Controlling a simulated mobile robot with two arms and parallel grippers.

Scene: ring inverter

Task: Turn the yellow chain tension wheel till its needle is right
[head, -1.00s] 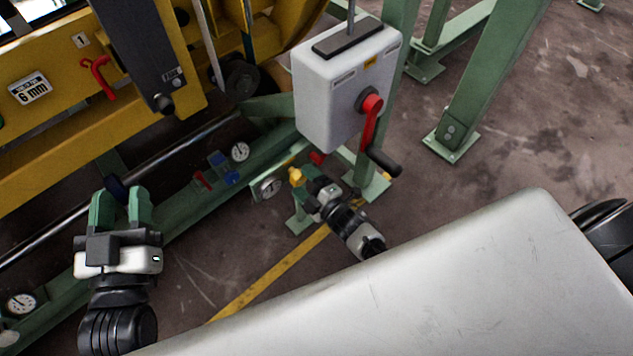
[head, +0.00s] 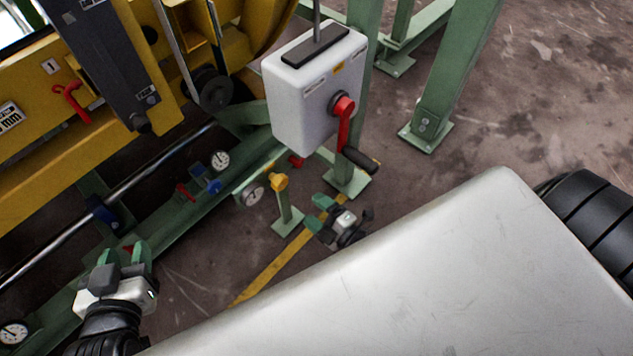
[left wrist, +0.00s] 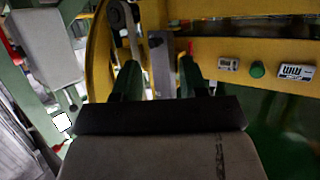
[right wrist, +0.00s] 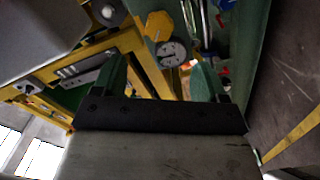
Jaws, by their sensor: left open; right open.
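The yellow chain tension wheel (head: 279,182) sits on a short green post low beside the green rail. A round dial gauge (head: 252,195) is just left of it; its needle is too small to read. In the right wrist view the yellow wheel (right wrist: 159,26) and the gauge (right wrist: 172,53) lie ahead, between and beyond the fingers. My right gripper (head: 322,218) is open and empty, to the right of the wheel and apart from it. My left gripper (head: 124,256) is open and empty over the green rail, far left of the wheel; in the left wrist view its fingers (left wrist: 157,80) are apart.
A grey-white box (head: 312,90) with a red crank (head: 344,125) stands above and behind the wheel. Red and blue valves (head: 208,184) and another gauge (head: 219,160) sit further left along the rail. Open floor with a yellow line (head: 270,270) lies in front.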

